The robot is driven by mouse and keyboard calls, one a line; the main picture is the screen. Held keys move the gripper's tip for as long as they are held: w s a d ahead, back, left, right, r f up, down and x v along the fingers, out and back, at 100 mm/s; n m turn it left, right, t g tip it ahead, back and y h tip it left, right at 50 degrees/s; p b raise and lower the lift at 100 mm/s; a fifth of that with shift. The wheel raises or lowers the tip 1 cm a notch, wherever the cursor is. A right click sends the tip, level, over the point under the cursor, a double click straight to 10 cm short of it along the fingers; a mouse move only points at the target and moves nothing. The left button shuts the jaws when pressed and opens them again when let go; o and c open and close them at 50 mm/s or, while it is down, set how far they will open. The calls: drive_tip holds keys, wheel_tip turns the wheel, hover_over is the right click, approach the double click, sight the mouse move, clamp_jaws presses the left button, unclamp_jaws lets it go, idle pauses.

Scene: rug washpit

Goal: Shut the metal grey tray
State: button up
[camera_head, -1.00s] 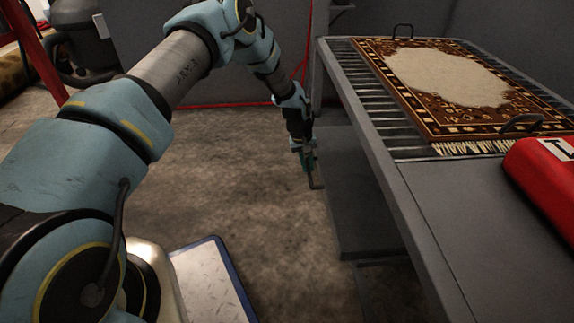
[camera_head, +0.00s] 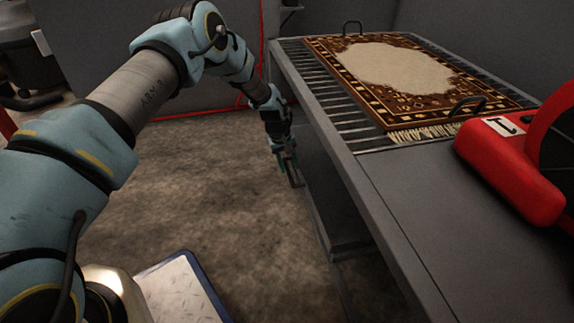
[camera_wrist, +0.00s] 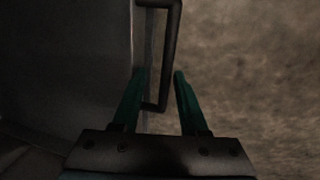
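The metal grey tray (camera_head: 333,215) sits low under the worktable and sticks out partly past its left edge. Its bar handle (camera_head: 295,174) is on the side facing the open floor. My gripper (camera_head: 287,166) is at that handle. In the wrist view the handle (camera_wrist: 172,45) reaches down between the two green fingers of my gripper (camera_wrist: 160,75), with the tray (camera_wrist: 75,70) dark on the left. The fingers stand apart, with the handle's long bar near the right fingertip. Whether either finger touches the handle is not clear. The tray's inner part is hidden under the tabletop.
The grey worktable (camera_head: 385,205) carries a patterned rug (camera_head: 350,85) on slats and a red device (camera_head: 510,170) at the right. A blue-edged plate (camera_head: 180,290) lies at the bottom. Bare floor (camera_head: 200,190) is open left of the table.

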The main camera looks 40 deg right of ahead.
drive_tip(key=shift+a, duration=0.1)
drive_tip(key=r+p, duration=0.1)
drive_tip(key=r, duration=0.2)
drive_tip(key=a+r+p, duration=0.1)
drive_tip(key=r+p, duration=0.1)
drive_tip(key=r, duration=0.2)
drive_tip(key=w+a+r+p, duration=0.1)
drive_tip(key=r+p, duration=0.1)
drive_tip(key=r, duration=0.1)
drive_tip(key=shift+r, duration=0.3)
